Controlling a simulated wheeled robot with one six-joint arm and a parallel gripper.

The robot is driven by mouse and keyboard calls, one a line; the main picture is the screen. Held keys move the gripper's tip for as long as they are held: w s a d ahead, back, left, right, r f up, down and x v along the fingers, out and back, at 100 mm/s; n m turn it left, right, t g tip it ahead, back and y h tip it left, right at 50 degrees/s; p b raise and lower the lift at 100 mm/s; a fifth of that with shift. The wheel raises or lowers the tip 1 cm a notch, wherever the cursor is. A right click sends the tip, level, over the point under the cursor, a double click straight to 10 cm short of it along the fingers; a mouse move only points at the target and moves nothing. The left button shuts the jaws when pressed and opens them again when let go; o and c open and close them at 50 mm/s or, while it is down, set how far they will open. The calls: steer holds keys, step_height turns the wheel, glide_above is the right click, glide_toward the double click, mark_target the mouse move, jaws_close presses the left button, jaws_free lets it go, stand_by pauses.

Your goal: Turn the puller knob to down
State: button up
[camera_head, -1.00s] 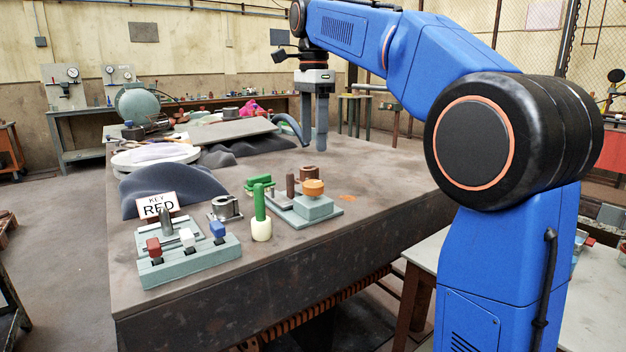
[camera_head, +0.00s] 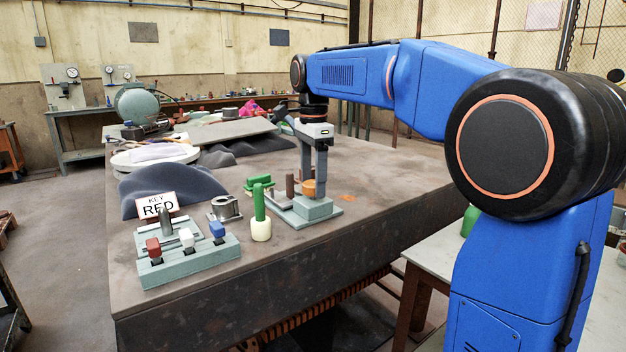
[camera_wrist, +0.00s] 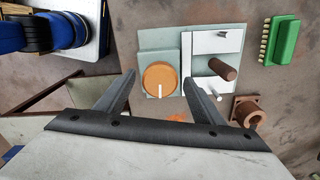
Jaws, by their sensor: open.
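The orange knob (camera_head: 308,187) sits on a pale teal block (camera_head: 316,208) on the bench. In the wrist view the knob (camera_wrist: 158,76) is round, with a white line on its face running toward the bottom of the picture. The block (camera_wrist: 158,43) lies under it. My gripper (camera_head: 313,190) is open and pointing down, low over the knob. In the wrist view its two fingers (camera_wrist: 159,72) stand left and right of the knob with gaps visible on both sides. Whether the fingertips are level with the knob is hard to tell.
A brown peg (camera_wrist: 224,69) stands on a pale plate right of the knob. A brown collar (camera_wrist: 248,113) and green connector (camera_wrist: 284,42) lie farther right. In the head view, a green-handled piece (camera_head: 260,218), a switch block (camera_head: 190,262) and a sign (camera_head: 157,205) stand left.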

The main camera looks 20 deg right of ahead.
steer(key=c, duration=1)
steer(key=shift+c, duration=0.2)
steer(key=shift+n, duration=0.3)
steer(key=n, duration=1.3)
steer(key=shift+n, duration=2.4)
